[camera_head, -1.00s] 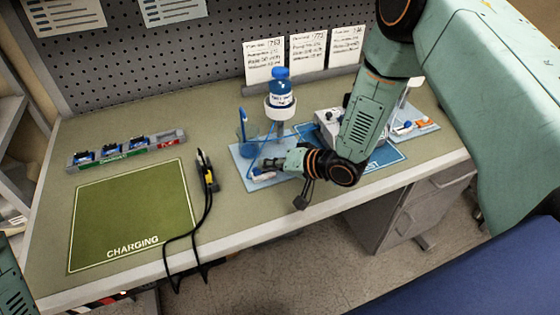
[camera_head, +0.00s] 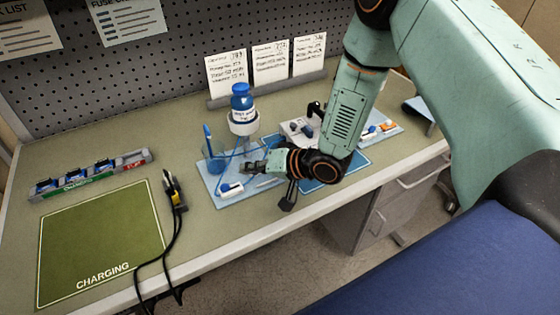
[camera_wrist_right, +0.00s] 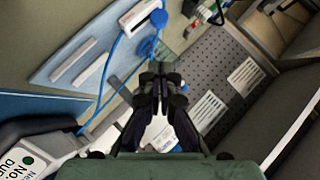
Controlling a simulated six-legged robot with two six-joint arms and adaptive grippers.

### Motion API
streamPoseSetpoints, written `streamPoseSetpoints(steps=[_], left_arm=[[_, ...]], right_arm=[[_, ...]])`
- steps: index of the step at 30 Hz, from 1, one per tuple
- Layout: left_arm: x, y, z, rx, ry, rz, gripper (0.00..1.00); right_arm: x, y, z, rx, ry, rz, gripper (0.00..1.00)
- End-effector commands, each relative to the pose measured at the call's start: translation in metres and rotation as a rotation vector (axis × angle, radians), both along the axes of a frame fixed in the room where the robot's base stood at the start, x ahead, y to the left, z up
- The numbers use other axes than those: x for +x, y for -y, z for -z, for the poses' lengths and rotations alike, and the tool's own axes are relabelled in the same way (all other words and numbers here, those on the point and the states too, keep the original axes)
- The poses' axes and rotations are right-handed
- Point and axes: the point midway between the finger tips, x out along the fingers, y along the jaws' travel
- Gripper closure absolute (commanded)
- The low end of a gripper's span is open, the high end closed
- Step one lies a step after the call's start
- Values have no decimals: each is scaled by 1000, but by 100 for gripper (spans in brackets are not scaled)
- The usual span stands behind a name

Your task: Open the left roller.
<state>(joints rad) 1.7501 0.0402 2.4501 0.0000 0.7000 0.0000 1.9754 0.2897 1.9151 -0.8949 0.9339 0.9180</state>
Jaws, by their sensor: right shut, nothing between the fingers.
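The left roller clamp, a white block with a blue roller (camera_head: 230,188), lies at the front left of a light blue tray (camera_head: 211,186). A white clamp with a blue round part (camera_wrist_right: 138,16) also shows at the top of the right wrist view; I take it for the same one. My right gripper (camera_head: 246,168) is shut and empty, just above and right of the clamp in the head view. Its closed fingertips (camera_wrist_right: 160,72) appear apart from the clamp in the wrist view. The roller's exact setting is too small to tell. My left gripper is out of view.
A blue-capped bottle (camera_head: 242,103) in a white ring holder and a beaker (camera_head: 217,162) stand behind the clamp. Blue tubing loops nearby. A white pump (camera_head: 298,130) is behind my right arm. The green charging mat (camera_head: 100,240) is clear; black cables (camera_head: 172,235) hang over the edge.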

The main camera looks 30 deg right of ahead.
Motion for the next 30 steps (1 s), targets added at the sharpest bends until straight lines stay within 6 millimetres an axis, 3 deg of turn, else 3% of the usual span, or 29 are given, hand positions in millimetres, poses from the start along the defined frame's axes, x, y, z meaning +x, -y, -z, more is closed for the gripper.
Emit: streamPoseSetpoints(steps=[15, 30], left_arm=[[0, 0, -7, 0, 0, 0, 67], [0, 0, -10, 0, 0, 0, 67]], right_arm=[[-48, 33, -35, 3, 0, 2, 100], [-58, 42, -41, 0, 1, -3, 100]])
